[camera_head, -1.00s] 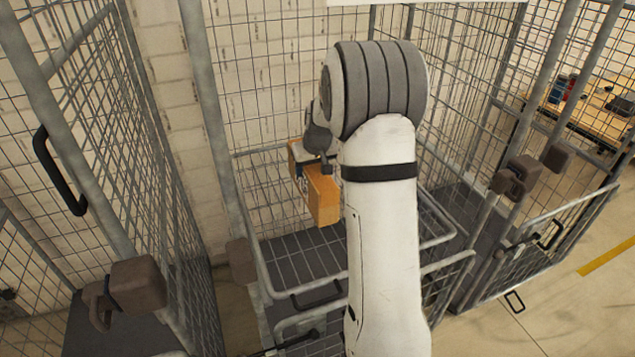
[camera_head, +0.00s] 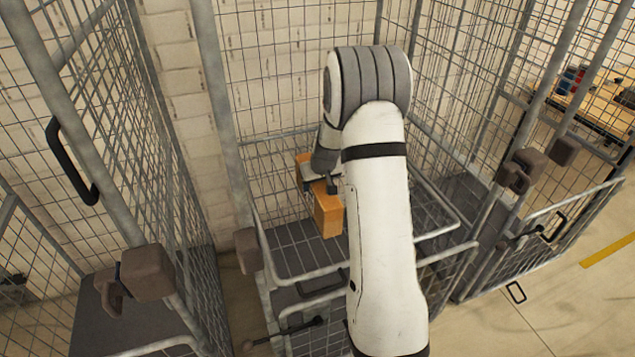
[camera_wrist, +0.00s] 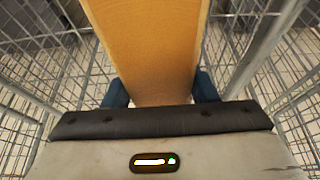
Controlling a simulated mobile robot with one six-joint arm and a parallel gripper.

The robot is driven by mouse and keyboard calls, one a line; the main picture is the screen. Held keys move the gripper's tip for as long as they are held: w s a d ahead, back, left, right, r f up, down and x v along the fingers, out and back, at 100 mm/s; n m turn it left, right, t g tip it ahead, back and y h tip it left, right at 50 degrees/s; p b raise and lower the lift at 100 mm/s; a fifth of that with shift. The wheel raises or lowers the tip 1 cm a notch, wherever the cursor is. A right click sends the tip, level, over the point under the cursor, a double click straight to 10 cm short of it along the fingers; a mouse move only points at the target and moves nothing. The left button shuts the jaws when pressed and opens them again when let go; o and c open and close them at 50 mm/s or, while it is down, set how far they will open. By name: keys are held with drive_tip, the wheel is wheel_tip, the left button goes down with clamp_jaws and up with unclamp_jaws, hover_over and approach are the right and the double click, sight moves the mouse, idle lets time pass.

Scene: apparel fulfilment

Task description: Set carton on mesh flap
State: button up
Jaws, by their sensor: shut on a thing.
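The carton is an orange-brown box (camera_head: 328,214), partly hidden behind my arm in the head view. In the wrist view the carton (camera_wrist: 150,45) runs up from between the two dark blue fingers. My gripper (camera_wrist: 160,92) is shut on it. In the head view my gripper (camera_head: 316,182) is at the carton's upper side, mostly hidden by my arm. The mesh flap (camera_head: 292,258) is a grey wire panel inside the middle cage, below the carton. I cannot tell whether the carton touches it.
Tall mesh cage walls stand left (camera_head: 130,140) and right (camera_head: 460,90) of my arm, with a brick wall behind. Another cage with a low front gate (camera_head: 545,235) stands at the right. A table with small items (camera_head: 590,100) is beyond it.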

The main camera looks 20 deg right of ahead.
drive_tip(key=shift+f, duration=0.15)
drive_tip(key=o, duration=1.3)
drive_tip(key=shift+o, duration=0.2)
drive_tip(key=shift+r, duration=0.4)
drive_tip(key=b+v, duration=0.1)
drive_tip(key=v, duration=1)
drive_tip(key=shift+s, duration=0.15)
drive_tip(key=s+a+r, duration=0.2)
drive_tip(key=s+a, duration=0.2)
drive_tip(key=s, duration=0.6)
drive_tip(key=s+a+r+g, duration=0.1)
drive_tip(key=s+a+r, duration=0.2)
drive_tip(key=s, duration=0.7)
drive_tip(key=s+a+r, duration=0.3)
drive_tip(key=s+a, duration=0.2)
drive_tip(key=s, duration=0.5)
drive_tip(key=shift+s+r, duration=0.2)
drive_tip(key=shift+a, duration=0.1)
